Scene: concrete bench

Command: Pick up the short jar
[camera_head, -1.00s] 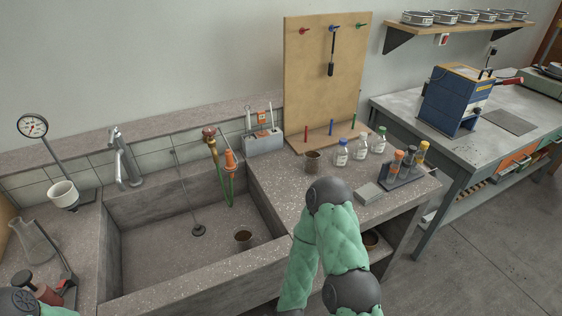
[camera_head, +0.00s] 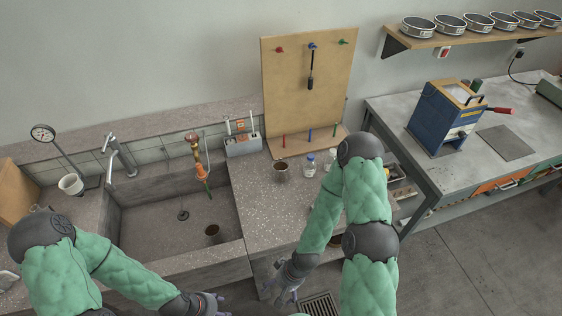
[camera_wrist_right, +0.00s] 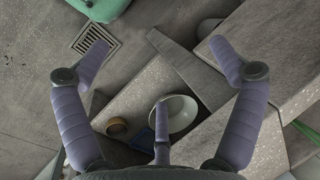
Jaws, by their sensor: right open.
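Short brown jar-like vessels stand in several places: one (camera_head: 281,171) upright on the bench right of the sink, one (camera_head: 213,233) in the sink. I cannot tell which one the task means. My right gripper (camera_head: 282,292) is open and empty, low in front of the bench; in the right wrist view its purple fingers (camera_wrist_right: 160,48) are spread wide. In that view a brown round rim (camera_wrist_right: 117,127) and a white bowl (camera_wrist_right: 181,113) show beyond the fingers. My left gripper (camera_head: 212,302) is at the bottom edge in front of the sink, partly cut off.
Labelled glass bottles (camera_head: 309,166) stand behind my right arm, which hides part of the bench. A wooden pegboard (camera_head: 305,85) stands at the back. A floor grate (camera_head: 320,304) lies near the right gripper. A second table (camera_head: 400,115) stands right.

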